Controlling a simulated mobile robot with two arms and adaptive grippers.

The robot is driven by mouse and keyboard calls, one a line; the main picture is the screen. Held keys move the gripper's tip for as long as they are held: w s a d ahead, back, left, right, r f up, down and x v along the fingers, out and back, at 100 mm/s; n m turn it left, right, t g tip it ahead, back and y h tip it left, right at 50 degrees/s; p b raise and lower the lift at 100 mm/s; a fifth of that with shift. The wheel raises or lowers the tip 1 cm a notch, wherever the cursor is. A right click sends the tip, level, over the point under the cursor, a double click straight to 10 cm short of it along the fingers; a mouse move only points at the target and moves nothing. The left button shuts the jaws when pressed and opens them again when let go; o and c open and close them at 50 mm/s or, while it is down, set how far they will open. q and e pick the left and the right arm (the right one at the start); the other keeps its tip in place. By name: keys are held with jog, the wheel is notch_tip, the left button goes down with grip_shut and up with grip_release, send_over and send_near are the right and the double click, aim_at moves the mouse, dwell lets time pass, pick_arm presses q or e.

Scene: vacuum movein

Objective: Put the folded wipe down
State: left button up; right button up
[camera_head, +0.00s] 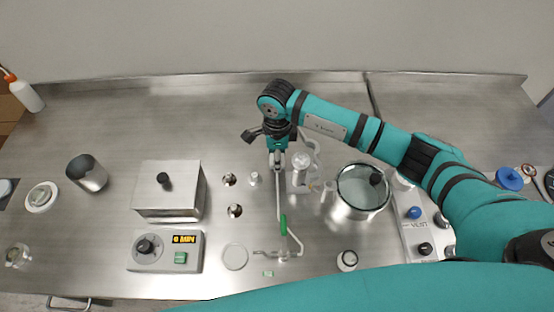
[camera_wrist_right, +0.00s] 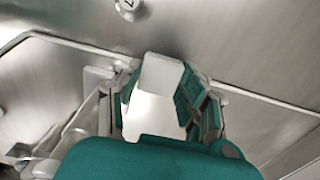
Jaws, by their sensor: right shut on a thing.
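My right gripper (camera_head: 278,148) reaches in from the right over the back middle of the steel bench. In the right wrist view my right gripper (camera_wrist_right: 160,100) is shut on a small white block-like piece, the folded wipe (camera_wrist_right: 161,72), held between the fingertips. In the head view the wipe is too small or hidden to make out. Whether it touches anything below cannot be told. My left gripper is not in view.
Below the gripper stand glassware (camera_head: 301,170) and a thin stand with a green clip (camera_head: 283,224). A steel pot (camera_head: 358,208) is to the right. A steel box (camera_head: 168,205), a control unit with a display (camera_head: 166,251) and a metal cup (camera_head: 87,173) are left. The back left bench is clear.

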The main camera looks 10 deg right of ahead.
notch_tip(320, 180, up, 2)
jog(key=shift+r+b, duration=0.1)
jog(key=shift+b, duration=0.5)
jog(key=s+a+b, duration=0.1)
jog(key=s+a, duration=0.1)
jog(key=s, duration=0.2)
jog(key=s+a+b, duration=0.1)
jog(key=s+a, duration=0.2)
jog(key=s, duration=0.1)
jog(key=s+a+r+b, duration=0.1)
jog(key=s+a+b, duration=0.1)
jog(key=s+a, duration=0.1)
jog(key=shift+s+a+r, duration=0.1)
jog(key=shift+s, duration=0.55)
jog(key=shift+s+a+r, duration=0.2)
jog(key=shift+s+a, duration=0.15)
jog(key=shift+s, duration=0.2)
jog(key=shift+s, duration=0.1)
